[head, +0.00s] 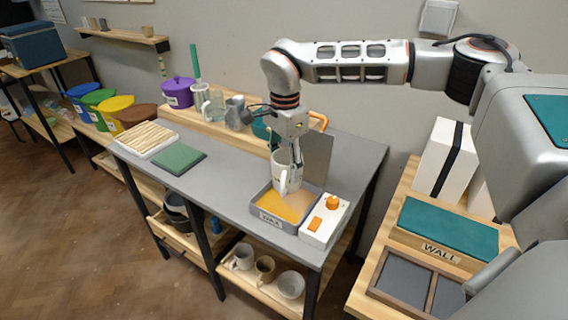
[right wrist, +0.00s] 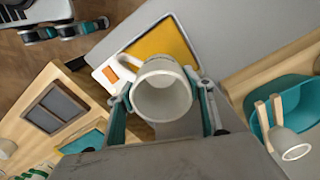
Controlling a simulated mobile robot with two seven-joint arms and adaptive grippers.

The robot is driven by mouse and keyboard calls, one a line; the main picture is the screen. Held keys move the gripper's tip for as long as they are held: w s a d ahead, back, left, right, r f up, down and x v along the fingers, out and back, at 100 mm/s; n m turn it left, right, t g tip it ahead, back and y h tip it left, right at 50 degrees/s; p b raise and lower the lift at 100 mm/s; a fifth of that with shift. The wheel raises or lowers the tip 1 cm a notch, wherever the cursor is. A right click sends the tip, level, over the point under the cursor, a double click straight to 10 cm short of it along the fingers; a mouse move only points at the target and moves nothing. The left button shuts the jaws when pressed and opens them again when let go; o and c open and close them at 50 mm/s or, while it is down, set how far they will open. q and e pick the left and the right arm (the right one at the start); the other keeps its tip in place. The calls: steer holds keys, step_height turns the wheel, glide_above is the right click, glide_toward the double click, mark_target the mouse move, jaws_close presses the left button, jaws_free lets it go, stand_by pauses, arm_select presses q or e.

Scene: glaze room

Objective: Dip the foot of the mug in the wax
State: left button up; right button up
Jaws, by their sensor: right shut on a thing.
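The white mug (head: 284,178) hangs upright in my right gripper (head: 288,150), over the wax pan. The grey pan labelled WAX (head: 267,220) holds yellow wax (head: 280,207); the wax also shows in the right wrist view (right wrist: 160,40). I cannot tell whether the mug's foot touches the wax.
A white control box (head: 322,228) with orange controls stands right of the pan. A grey upright panel (head: 317,157) stands behind it. A green mat (head: 179,158) and a ribbed white tray (head: 148,139) lie at the left. Pitchers and a purple tub (head: 178,95) line the back.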

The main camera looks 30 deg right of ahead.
steer(key=shift+f+b, duration=0.4)
steer(key=shift+f, duration=0.3)
steer(key=shift+f+b, duration=0.35)
steer(key=shift+f, duration=0.6)
steer(key=shift+w+f, duration=0.1)
steer(key=shift+f, duration=1.2)
steer(key=shift+f, duration=1)
